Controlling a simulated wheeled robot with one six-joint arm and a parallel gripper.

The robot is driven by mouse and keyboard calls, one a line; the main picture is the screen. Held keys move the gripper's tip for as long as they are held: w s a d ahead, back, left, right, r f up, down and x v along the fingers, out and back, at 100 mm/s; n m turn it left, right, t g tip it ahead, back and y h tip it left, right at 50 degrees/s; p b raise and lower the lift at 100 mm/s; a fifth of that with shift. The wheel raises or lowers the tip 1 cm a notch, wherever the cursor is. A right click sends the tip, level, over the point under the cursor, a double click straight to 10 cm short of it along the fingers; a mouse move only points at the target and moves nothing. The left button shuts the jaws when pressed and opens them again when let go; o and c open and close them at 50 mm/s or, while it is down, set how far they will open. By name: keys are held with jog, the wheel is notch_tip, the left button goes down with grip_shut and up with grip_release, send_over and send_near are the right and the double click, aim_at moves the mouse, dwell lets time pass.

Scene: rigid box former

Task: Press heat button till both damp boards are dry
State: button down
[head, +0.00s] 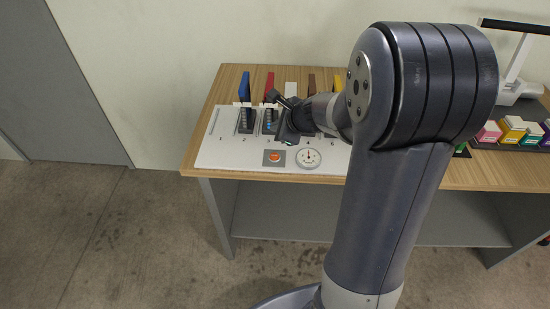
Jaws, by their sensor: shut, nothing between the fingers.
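An orange round button (274,157) sits on a grey square at the front of the white panel (225,155) on the wooden table. A round white dial (308,158) with a red needle is just right of it. My gripper (284,138) is shut and empty, above the panel slightly behind and right of the button. I cannot tell whether it touches anything. Two slots with small blue marks, a left slot (245,121) and a right slot (267,121), stand left of my gripper. Further slots are hidden by my arm. Which boards are damp I cannot tell.
A blue board (244,86), a red board (269,85), a white one (291,88) and a brown one (311,84) stand at the back. On the right, a dark tray (484,146) holds colored boxes (512,129) beside a white lamp (518,85).

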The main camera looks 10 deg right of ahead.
aim_at(277, 158)
notch_tip(277, 158, down, 9)
jog(key=b, duration=0.8)
jog(key=shift+r, duration=0.1)
dwell(1.9)
jog(key=shift+f+b, duration=0.35)
jog(key=shift+b, duration=0.2)
jog(key=shift+f+b, duration=0.45)
dwell(0.4)
jog(key=shift+r, duration=0.1)
jog(key=shift+r+p, duration=0.75)
jog(key=shift+p, duration=0.05)
